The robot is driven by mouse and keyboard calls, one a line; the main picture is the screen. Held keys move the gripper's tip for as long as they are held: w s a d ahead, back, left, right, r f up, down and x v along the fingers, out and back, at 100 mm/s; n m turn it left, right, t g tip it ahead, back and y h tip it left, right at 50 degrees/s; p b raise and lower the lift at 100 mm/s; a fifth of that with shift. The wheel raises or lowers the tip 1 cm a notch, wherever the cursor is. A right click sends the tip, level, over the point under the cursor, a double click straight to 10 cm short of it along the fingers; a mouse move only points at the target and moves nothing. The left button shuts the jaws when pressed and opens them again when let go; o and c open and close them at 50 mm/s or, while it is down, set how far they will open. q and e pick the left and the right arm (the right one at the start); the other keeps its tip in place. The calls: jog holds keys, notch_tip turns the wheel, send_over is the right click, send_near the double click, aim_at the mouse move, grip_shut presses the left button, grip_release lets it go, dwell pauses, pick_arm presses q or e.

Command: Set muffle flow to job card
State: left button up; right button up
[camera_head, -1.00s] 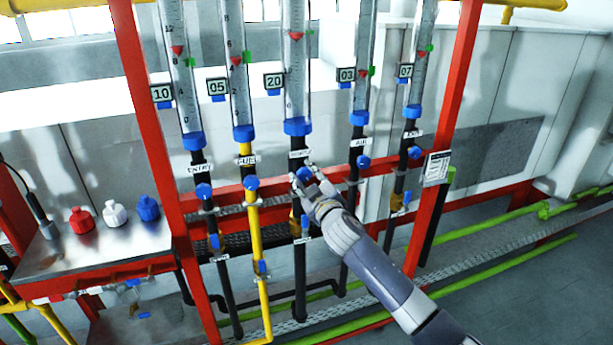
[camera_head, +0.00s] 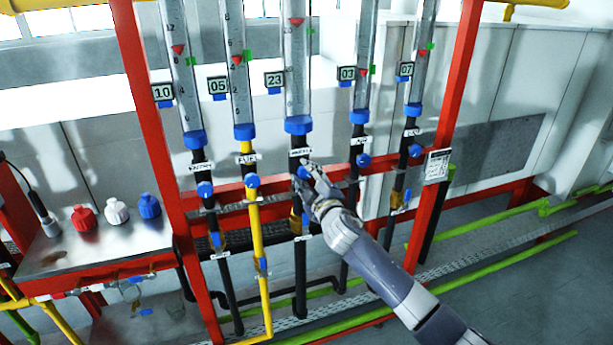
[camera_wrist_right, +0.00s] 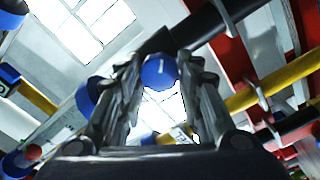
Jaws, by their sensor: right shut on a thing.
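Several glass flow tubes with red floats and green marks stand in a red frame. The middle tube (camera_head: 295,75) has its display (camera_head: 274,79) reading 23, and its red float is high in the tube. Under it is a blue knob (camera_head: 304,172), and my right gripper (camera_head: 309,173) is shut on that knob. The knob (camera_wrist_right: 159,71) also shows between the fingers in the right wrist view. The other displays read 10 (camera_head: 162,92), 05 (camera_head: 218,85), 03 (camera_head: 347,73) and 07 (camera_head: 405,69). The job card (camera_head: 437,166) hangs on the right post, its text too small to read. My left gripper is not in view.
Other blue knobs (camera_head: 252,181) sit close on both sides of the held one. Lower valves with blue handles (camera_head: 305,220) are below. A steel bench (camera_head: 95,245) with red, white and blue caps stands at the left.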

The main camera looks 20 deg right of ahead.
jog(key=o, duration=1.1)
jog(key=s, duration=1.2)
jog(key=shift+d, duration=0.2)
